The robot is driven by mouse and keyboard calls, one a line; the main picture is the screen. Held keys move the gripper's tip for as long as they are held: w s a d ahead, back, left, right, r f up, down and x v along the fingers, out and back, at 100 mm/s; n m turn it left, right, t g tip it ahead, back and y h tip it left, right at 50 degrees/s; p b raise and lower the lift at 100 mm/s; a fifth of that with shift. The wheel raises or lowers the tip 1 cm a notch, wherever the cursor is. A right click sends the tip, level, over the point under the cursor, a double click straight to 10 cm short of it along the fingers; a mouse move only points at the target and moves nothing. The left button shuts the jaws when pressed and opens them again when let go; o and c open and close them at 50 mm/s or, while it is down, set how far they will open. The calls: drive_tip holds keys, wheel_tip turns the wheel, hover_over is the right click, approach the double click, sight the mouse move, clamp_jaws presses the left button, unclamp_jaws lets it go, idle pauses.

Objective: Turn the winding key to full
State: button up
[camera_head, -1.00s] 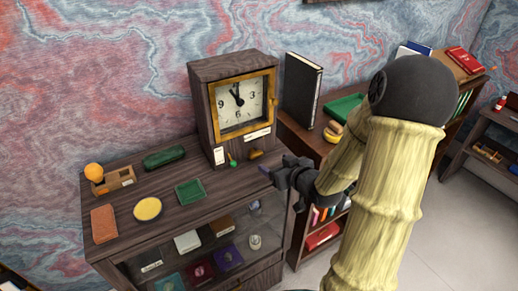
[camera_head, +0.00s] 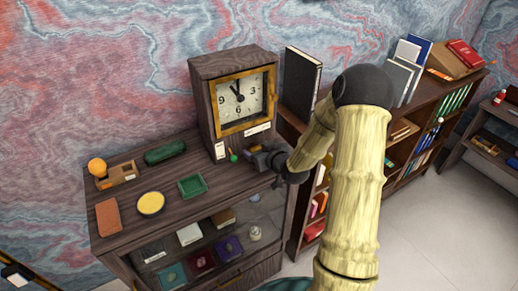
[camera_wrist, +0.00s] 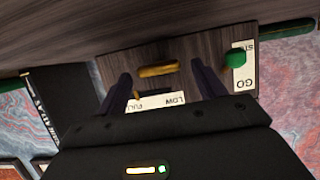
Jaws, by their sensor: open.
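The wooden clock (camera_head: 203,100) with a gold-framed dial stands at the back of the desk. In the wrist view its brass winding key (camera_wrist: 158,70) lies crosswise between my two fingers, with a gap on each side. A white scale label (camera_wrist: 165,101) reading LOW and FULL sits beside the key; a small brass pointer (camera_wrist: 136,95) is near the FULL end. My gripper (camera_head: 258,155) is open at the clock's lower front, also seen in the wrist view (camera_wrist: 163,78). In the head view my gripper hides the key.
A green knob (camera_wrist: 236,57) with a GO/STOP label (camera_wrist: 243,80) sits close to one finger. A green tray (camera_head: 190,187), yellow dish (camera_head: 150,203), brown pad (camera_head: 108,217) and green case (camera_head: 165,153) lie left. A black book (camera_head: 301,85) stands right of the clock.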

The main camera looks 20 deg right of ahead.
drive_tip(key=c, duration=1)
drive_tip(key=shift+d+m, duration=0.15)
drive_tip(key=shift+m, duration=0.15)
drive_tip(key=m+y+p, duration=0.2)
drive_tip(key=shift+w+d+m, duration=0.1)
drive_tip(key=shift+d+m, duration=0.2)
drive_tip(key=shift+m, duration=0.1)
drive_tip(key=m+y+p, duration=0.1)
drive_tip(key=m+y, duration=0.1)
drive_tip(key=m, duration=0.1)
drive_tip(key=shift+d+f+p, duration=0.2)
drive_tip(key=shift+p, duration=0.2)
drive_tip(key=o, duration=1)
